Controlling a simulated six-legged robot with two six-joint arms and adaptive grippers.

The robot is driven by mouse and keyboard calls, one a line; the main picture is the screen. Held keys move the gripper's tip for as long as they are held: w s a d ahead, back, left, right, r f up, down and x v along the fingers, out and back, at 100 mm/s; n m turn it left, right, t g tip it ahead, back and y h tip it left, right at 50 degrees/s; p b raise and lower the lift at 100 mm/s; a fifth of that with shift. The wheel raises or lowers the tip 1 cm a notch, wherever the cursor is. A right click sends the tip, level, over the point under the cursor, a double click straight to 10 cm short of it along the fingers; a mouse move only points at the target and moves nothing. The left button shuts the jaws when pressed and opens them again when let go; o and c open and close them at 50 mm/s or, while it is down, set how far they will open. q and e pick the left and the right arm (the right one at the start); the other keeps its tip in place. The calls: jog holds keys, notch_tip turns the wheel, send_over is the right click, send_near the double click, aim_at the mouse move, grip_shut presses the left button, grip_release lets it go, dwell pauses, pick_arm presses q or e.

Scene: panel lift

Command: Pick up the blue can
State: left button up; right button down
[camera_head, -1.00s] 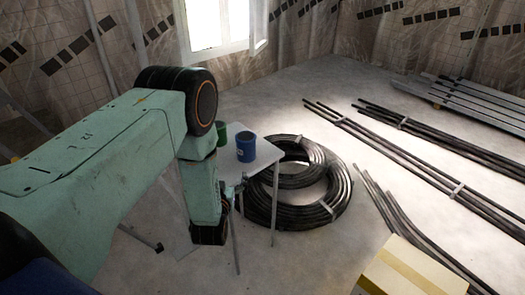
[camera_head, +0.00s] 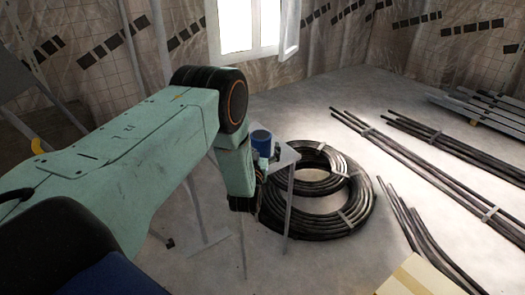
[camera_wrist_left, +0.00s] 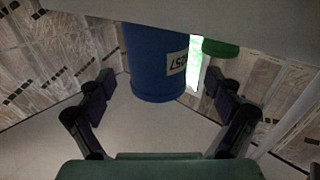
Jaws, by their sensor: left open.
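The blue can (camera_head: 261,141) stands on a small light table (camera_head: 287,157), partly hidden behind my left arm in the head view. In the left wrist view the blue can (camera_wrist_left: 153,66) shows large, with a white label, and the picture is upside down. My left gripper (camera_wrist_left: 161,82) is open, one finger on each side of the can in the picture. The can looks ahead of or between the fingertips; I cannot tell whether they touch. In the head view my left gripper (camera_head: 262,168) is at the table's near edge. My right gripper is not in view.
A green can (camera_wrist_left: 220,48) stands beside the blue can. Black coiled pipe (camera_head: 325,215) lies on the floor by the table. Pipe bundles (camera_head: 410,165) and a cardboard box (camera_head: 415,275) lie to the right.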

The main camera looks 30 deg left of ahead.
pick_arm(q)
jog(key=shift+w+a, duration=0.3)
jog(key=shift+w, duration=0.3)
jog(key=shift+d+r, duration=0.15)
jog(key=c, duration=0.3)
jog(key=shift+w, duration=0.1)
jog(key=c, duration=1.2)
jog(key=shift+o, duration=0.2)
notch_tip(320, 180, up, 10)
jog(key=p, duration=0.3)
jog(key=shift+p, duration=0.3)
